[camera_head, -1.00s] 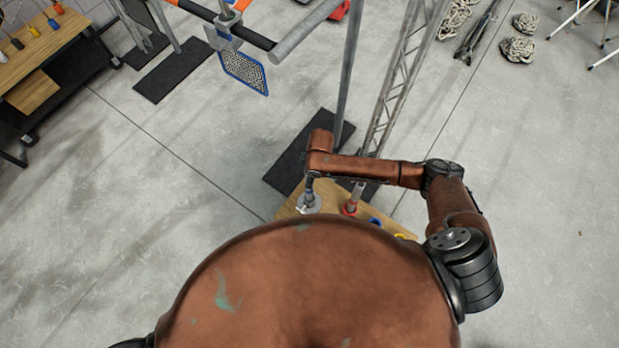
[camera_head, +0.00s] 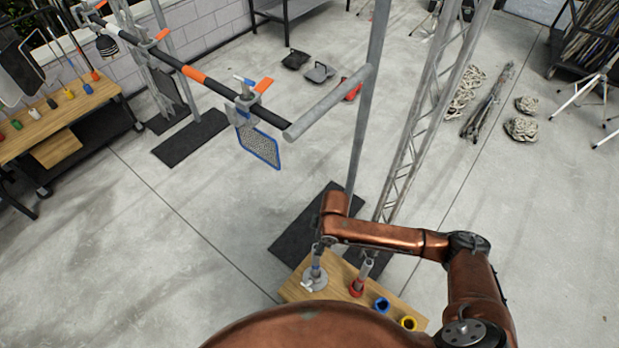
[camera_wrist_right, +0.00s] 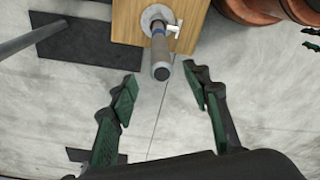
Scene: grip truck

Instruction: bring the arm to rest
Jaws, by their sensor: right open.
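My right arm (camera_head: 390,237) reaches in from the right in the head view, its wrist above a wooden board. The right gripper (camera_wrist_right: 165,88) shows in the wrist view, its green-padded fingers spread wide with nothing between them. A grey post with a blue band (camera_wrist_right: 159,52) stands on a round base on the board, its top end just beyond the fingertips and apart from them. The same post (camera_head: 316,272) shows in the head view below my wrist. My left gripper is not in view.
A truss (camera_head: 425,115) and a pole (camera_head: 370,110) rise behind. A striped bar (camera_head: 215,82) holds a blue-framed panel (camera_head: 259,147). Open floor lies left.

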